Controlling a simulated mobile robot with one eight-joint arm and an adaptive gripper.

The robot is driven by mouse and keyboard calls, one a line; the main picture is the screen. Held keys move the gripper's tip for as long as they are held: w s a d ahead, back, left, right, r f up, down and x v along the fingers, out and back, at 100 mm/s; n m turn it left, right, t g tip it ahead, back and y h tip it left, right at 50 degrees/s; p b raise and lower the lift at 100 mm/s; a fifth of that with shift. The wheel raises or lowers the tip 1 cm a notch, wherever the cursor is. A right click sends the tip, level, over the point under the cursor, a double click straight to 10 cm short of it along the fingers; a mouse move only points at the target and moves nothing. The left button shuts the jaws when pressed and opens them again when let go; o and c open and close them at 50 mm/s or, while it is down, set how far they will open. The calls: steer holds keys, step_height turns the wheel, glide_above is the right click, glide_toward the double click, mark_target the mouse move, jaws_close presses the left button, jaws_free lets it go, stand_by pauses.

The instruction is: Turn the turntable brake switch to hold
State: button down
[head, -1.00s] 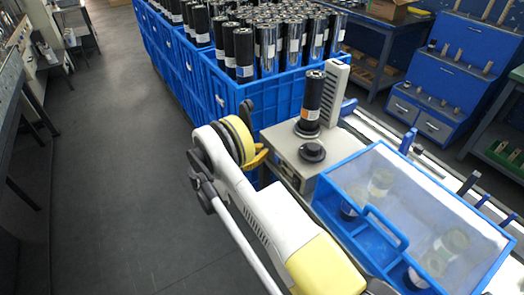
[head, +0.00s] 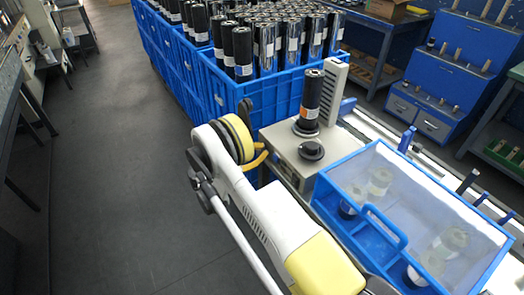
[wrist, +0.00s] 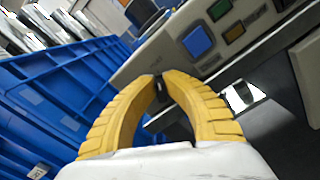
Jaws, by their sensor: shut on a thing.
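In the wrist view my gripper (wrist: 160,76) has its two yellow fingers shut at the tips on a small dark switch (wrist: 159,87) at the lower edge of a grey control panel (wrist: 135,68). Little of the switch shows between the tips, so I cannot read its setting or any label. In the head view part of my yellow gripper (head: 258,158) shows at the left side of the grey machine (head: 283,141); the switch is hidden there. On the machine's top stand a black roll (head: 312,95) on a round base and a black knob (head: 311,151).
A blue crate (wrist: 40,95) full of rolls stands close to the left. A clear-topped blue cover (head: 425,205) is at the right. Open floor (head: 110,190) lies left.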

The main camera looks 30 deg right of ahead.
steer(key=shift+d, duration=0.1)
steer(key=c, duration=1.5)
jaws_free()
steer(key=a, duration=1.2)
steer(key=shift+s, duration=0.2)
